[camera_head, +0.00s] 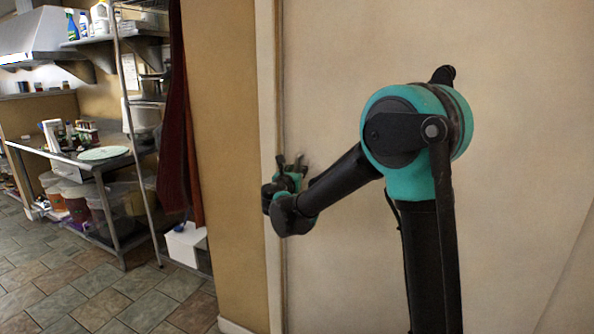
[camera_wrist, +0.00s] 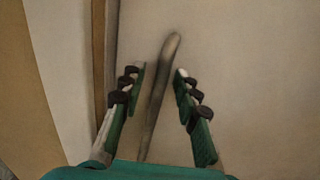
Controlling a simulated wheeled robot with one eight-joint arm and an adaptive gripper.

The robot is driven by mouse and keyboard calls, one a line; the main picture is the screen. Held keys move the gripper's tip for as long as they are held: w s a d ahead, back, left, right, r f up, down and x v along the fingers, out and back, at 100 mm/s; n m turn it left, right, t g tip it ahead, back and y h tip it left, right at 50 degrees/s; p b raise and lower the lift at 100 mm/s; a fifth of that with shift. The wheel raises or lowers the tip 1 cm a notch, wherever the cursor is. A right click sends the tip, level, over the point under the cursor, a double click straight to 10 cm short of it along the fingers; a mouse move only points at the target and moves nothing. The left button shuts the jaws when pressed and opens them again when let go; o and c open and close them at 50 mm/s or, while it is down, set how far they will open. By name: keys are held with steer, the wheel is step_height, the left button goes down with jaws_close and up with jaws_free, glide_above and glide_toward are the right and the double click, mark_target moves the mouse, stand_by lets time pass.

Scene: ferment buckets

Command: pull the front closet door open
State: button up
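The closet door (camera_head: 330,70) is a large flat beige panel filling the right of the head view, and it looks shut against its frame. It also fills the right of the wrist view (camera_wrist: 260,60). A long slim grey-brown handle (camera_wrist: 161,85) shows in the wrist view, slightly tilted, between the two fingers. My gripper (camera_head: 291,163) is at the left edge of the door in the head view. In the wrist view my gripper (camera_wrist: 159,80) is open, with a gap on each side of the handle. The handle is hard to make out in the head view.
The door frame (camera_head: 271,120) and a tan wall (camera_head: 222,130) stand left of the door. Further left are a dark red hanging cloth (camera_head: 175,140), a metal table (camera_head: 120,160) and buckets (camera_head: 78,205) below it. Tiled floor (camera_head: 90,290) lies clear at the front left.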

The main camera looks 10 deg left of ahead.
jaws_close()
steer(key=shift+d, duration=0.1)
stand_by(0.5)
